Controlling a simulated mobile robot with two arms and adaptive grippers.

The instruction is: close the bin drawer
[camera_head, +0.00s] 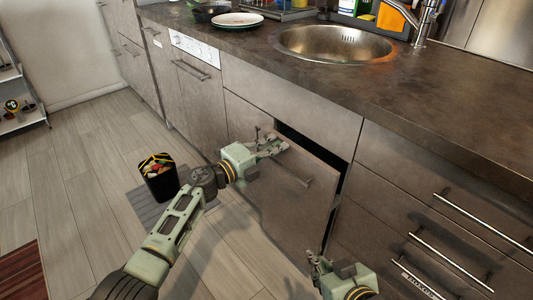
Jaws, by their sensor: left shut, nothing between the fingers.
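The bin drawer (290,212) is under the counter, below and left of the sink. It stands partly open, with a dark gap along its top and right side. Its bar handle (290,176) is on the upper part of the front. My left gripper (274,143) is shut and empty at the upper left edge of the drawer front. I cannot tell whether it touches the front. My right gripper (316,258) is low at the bottom of the view, near the drawer's lower right side. Its fingers are too small to read. The drawer's inside is mostly hidden.
A round metal sink (335,44) is in the dark countertop (440,100). A small black waste bin (159,178) stands on the floor to the left, by a grey mat (148,210). Closed drawers with long handles (480,222) are at the right. The floor at left is largely clear.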

